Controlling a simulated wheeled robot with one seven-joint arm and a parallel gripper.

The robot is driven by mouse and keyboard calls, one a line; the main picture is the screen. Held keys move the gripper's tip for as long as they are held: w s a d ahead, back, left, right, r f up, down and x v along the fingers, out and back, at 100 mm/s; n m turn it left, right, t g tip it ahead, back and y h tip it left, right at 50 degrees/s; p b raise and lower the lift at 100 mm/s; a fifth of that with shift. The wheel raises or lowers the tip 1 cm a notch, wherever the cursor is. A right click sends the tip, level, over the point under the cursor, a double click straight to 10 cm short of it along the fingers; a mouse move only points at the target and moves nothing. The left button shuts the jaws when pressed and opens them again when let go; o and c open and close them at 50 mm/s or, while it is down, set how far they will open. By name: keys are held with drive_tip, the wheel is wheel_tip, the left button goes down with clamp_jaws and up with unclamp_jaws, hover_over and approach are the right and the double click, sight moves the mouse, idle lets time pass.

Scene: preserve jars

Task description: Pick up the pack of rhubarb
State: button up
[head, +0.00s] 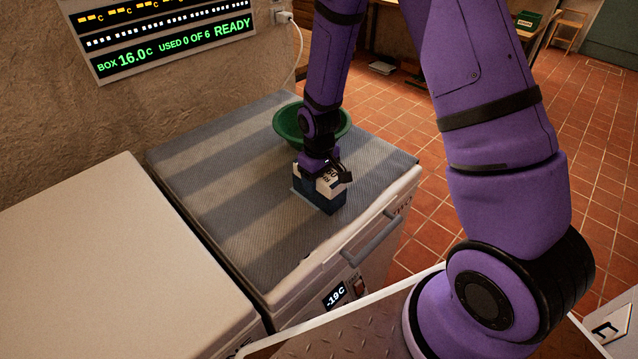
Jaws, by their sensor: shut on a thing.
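The pack of rhubarb (327,188) is a small block, white above with dark lettering and dark blue below. I cannot read the lettering fully. It is at the right part of the striped grey mat, in front of a green bowl. My gripper (326,174) points down from above and is shut on the top of the pack. The fingers hide part of the pack. I cannot tell whether the pack's underside touches the mat or whether the dark blue lower part is a separate holder.
The green bowl (287,122) stands close behind my gripper, partly hidden by my arm. The striped mat (215,165) covers a chest freezer with a front handle (372,240) and a -19C display. A pale lid (95,260) lies left. A readout panel (165,35) hangs on the wall.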

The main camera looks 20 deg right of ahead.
drive_tip(key=shift+r, duration=0.1)
drive_tip(key=shift+r, duration=0.55)
wheel_tip(320, 180, up, 2)
drive_tip(key=shift+r, duration=0.15)
drive_tip(key=s+a+r, duration=0.1)
drive_tip(key=s+a, duration=0.9)
drive_tip(key=s, duration=0.2)
drive_tip(key=shift+a+r, duration=0.15)
drive_tip(key=shift+r, duration=0.05)
drive_tip(key=shift+s, duration=0.1)
drive_tip(key=shift+s+f, duration=0.1)
